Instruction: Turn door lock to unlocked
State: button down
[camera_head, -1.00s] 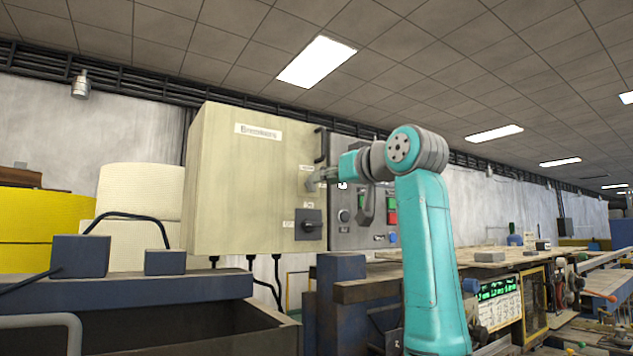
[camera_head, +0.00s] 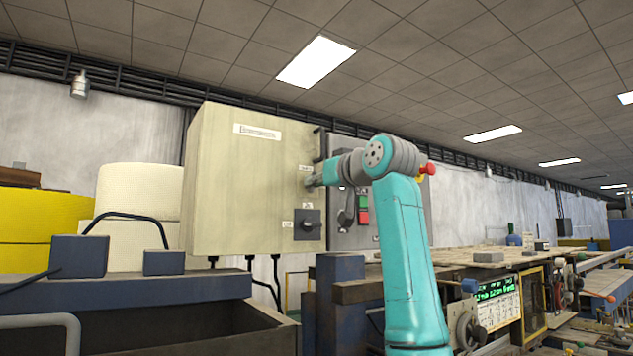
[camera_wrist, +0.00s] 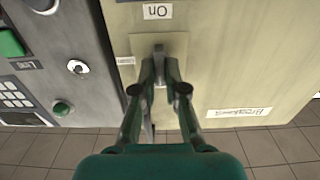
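The door lock (camera_wrist: 158,49) is a small dark handle on a beige plate on the front of the cream cabinet (camera_head: 225,185). My gripper (camera_wrist: 160,66) has its two fingertips close together on either side of the lock handle in the wrist view. A narrow gap shows between the fingers; whether they press on the handle is unclear. In the head view my gripper (camera_head: 312,181) is at the cabinet face and hides most of the lock. An "On" label (camera_wrist: 157,11) appears upside down above the lock in the wrist view, and the lock's exact turn angle is hard to read.
A black rotary switch (camera_head: 307,224) sits below the lock. Beside it, a grey control panel (camera_wrist: 45,60) carries a green button (camera_wrist: 10,43), a keypad and a key switch. A red knob (camera_head: 428,168) shows behind my arm. Blue machine frames stand below.

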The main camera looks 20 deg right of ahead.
jog(key=shift+m, duration=0.3)
jog(key=m, duration=1.7)
jog(key=shift+d+f, duration=0.2)
jog(key=shift+d, duration=0.05)
jog(key=shift+m, duration=0.3)
jog(key=c, duration=1.2)
grip_release()
jog(key=shift+w, duration=0.1)
